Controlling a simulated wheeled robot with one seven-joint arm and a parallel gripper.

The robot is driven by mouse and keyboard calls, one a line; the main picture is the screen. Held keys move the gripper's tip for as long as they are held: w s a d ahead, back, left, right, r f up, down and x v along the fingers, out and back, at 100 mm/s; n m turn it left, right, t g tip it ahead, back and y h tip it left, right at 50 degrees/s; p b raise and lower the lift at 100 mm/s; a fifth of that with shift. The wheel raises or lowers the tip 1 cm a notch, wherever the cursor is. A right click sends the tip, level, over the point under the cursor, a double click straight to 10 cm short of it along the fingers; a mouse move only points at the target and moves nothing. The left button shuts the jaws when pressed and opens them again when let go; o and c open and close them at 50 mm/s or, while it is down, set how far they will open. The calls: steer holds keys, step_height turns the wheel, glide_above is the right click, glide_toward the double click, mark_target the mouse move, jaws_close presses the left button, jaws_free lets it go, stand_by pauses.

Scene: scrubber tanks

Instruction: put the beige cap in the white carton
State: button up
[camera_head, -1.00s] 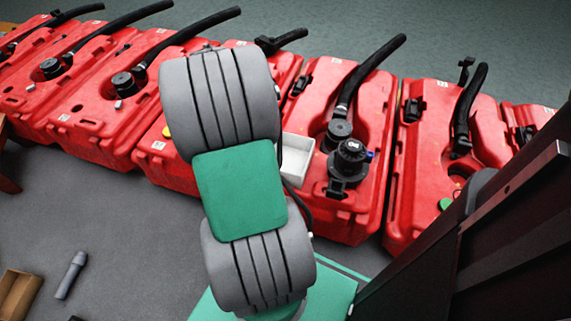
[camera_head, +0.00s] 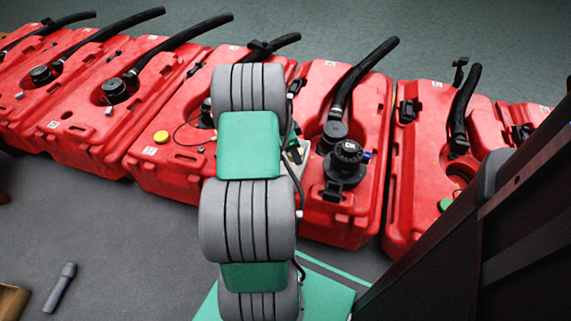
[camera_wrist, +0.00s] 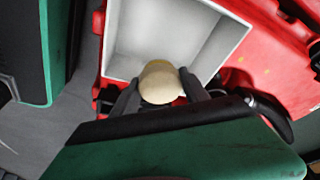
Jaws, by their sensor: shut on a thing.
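In the wrist view my gripper (camera_wrist: 158,92) is shut on the beige cap (camera_wrist: 160,82), a rounded pale cap between the two grey fingers. The white carton (camera_wrist: 210,35) is an open box lying just past the fingertips in that view, its inside bare where I can see it. The cap overlaps the carton's near edge in the picture; I cannot tell its height above it. In the head view my arm hides the gripper and the cap, and only a bit of the carton (camera_head: 301,149) shows beside the arm.
A row of red tanks (camera_head: 95,125) with black hoses crosses the head view. A black pump-like fitting (camera_head: 346,165) stands right of the carton. A dark frame (camera_head: 480,250) rises at the right. A yellow cap (camera_head: 161,137) sits on a tank; a grey cylinder (camera_head: 60,288) lies on the floor.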

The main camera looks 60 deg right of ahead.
mark_target(288, 166)
steer(key=w+f, duration=0.2)
steer(key=f+b, duration=0.1)
steer(key=shift+w+d+f, duration=0.3)
steer(key=shift+w+f, duration=0.05)
steer(key=shift+w, duration=0.05)
steer(key=f+b, duration=0.1)
steer(key=f, duration=0.1)
steer(key=w+f+b, duration=0.1)
steer(key=f, duration=0.1)
steer(key=shift+d+b, duration=0.15)
steer(key=shift+b, duration=0.15)
steer(key=shift+r, duration=0.1)
steer(key=shift+s, duration=0.1)
steer(key=o, duration=1.3)
steer(key=shift+f, duration=0.2)
steer(key=shift+o, duration=0.2)
steer(key=shift+r, duration=0.1)
